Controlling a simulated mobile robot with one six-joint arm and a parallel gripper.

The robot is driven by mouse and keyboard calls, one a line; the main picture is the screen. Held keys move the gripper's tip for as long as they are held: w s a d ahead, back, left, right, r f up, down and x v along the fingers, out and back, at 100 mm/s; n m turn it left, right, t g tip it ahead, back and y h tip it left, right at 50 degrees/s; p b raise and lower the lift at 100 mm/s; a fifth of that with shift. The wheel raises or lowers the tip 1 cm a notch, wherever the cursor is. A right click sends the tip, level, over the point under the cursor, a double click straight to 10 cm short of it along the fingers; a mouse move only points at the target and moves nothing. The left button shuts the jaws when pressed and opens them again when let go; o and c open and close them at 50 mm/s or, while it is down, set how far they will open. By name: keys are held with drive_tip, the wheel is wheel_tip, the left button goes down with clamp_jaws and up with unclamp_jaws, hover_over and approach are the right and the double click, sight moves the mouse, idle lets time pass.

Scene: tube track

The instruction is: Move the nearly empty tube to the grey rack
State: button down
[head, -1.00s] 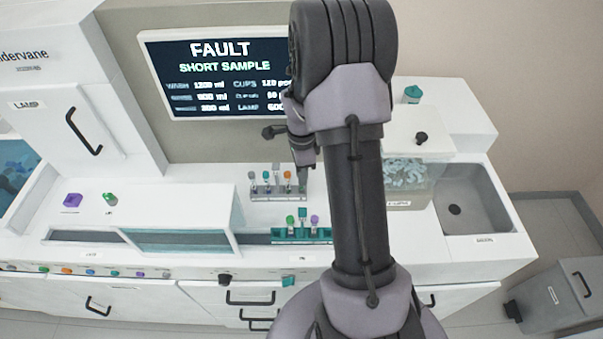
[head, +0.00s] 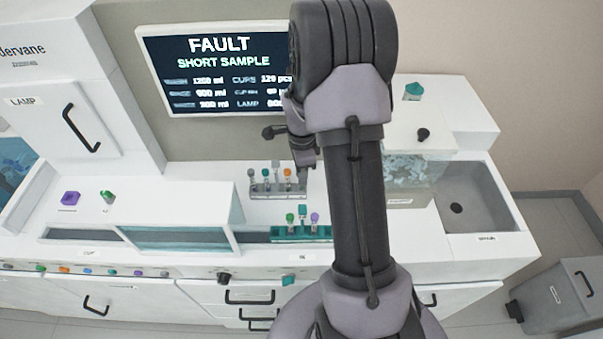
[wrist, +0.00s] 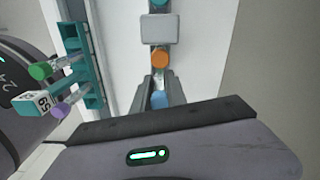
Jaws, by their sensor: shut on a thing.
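My gripper (wrist: 160,92) is shut on a tube with a blue cap (wrist: 158,101). In the head view my gripper (head: 304,172) is at the right end of the grey rack (head: 277,194), in line with its row of tubes. The tube's body and liquid level are hidden, and I cannot tell whether it is seated in a slot. The orange-capped tube (head: 287,173) stands just left of my gripper. It also shows in the wrist view (wrist: 160,57), just beyond the fingers, with a grey block-shaped top (wrist: 160,28) past it.
A teal rack (head: 285,236) in front holds a green-capped tube (head: 290,218), a teal block-topped piece (head: 303,211) and a purple-capped tube (head: 315,218). A clear bin (head: 410,170) and a sink (head: 468,200) lie right. The screen (head: 215,65) reads "FAULT SHORT SAMPLE".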

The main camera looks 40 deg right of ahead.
drive_tip(key=shift+f, duration=0.15)
drive_tip(key=shift+f+b, duration=0.45)
drive_tip(key=shift+b, duration=0.15)
drive_tip(key=c, duration=1.3)
unclamp_jaws()
drive_tip(key=shift+o, duration=0.2)
drive_tip(key=shift+r, duration=0.1)
wheel_tip(320, 180, up, 17)
drive_tip(key=p, duration=0.4)
drive_tip(key=shift+a+r, duration=0.1)
drive_tip(key=shift+r, duration=0.05)
